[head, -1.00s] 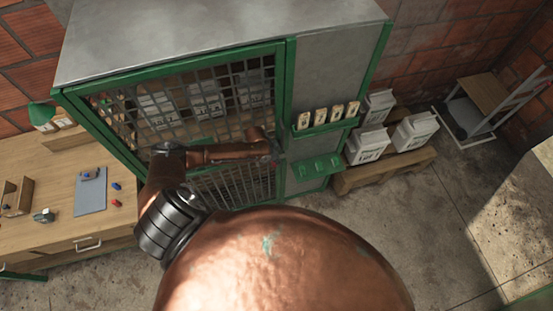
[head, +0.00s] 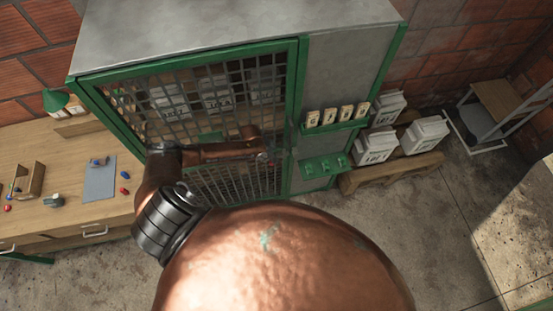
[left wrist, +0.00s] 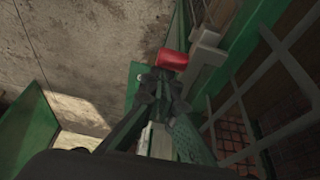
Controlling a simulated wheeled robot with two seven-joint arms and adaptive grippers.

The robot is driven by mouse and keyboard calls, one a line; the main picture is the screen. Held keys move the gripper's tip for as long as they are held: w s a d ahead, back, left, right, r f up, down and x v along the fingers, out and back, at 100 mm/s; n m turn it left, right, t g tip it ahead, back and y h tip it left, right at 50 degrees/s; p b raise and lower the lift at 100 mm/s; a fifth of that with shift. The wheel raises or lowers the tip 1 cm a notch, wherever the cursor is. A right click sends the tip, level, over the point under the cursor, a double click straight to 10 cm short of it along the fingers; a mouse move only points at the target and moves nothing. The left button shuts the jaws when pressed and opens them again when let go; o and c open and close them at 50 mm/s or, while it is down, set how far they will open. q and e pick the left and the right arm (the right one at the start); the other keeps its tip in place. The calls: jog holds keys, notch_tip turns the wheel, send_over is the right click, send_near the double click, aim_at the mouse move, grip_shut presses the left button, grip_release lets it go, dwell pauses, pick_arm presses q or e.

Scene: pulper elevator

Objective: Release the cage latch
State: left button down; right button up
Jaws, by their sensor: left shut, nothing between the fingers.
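The cage (head: 296,110) has a green frame and grey mesh, seen from above in the head view. My left arm reaches across its front. My left gripper (head: 268,158) is near the door's right edge, small and partly hidden. In the left wrist view the closed left fingers (left wrist: 163,80) point at a red latch knob (left wrist: 173,60), just beyond their tips. I cannot tell if they touch it. A grey latch block (left wrist: 205,58) sits right of the knob, by the green frame and mesh. My right gripper is in neither view.
Left of the cage is a wooden bench (head: 60,160) with a grey mat (head: 99,178) and small parts. Open concrete floor lies at the right.

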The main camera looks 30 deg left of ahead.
pick_arm(q)
jog(key=shift+s+a, duration=0.1)
jog(key=shift+s, duration=0.05)
jog(key=shift+a+r+p, duration=0.1)
jog(key=shift+r+p, duration=0.15)
jog(key=shift+p, duration=0.1)
jog(key=p+v, duration=0.7)
jog(key=v, duration=0.2)
jog(key=shift+r, duration=0.15)
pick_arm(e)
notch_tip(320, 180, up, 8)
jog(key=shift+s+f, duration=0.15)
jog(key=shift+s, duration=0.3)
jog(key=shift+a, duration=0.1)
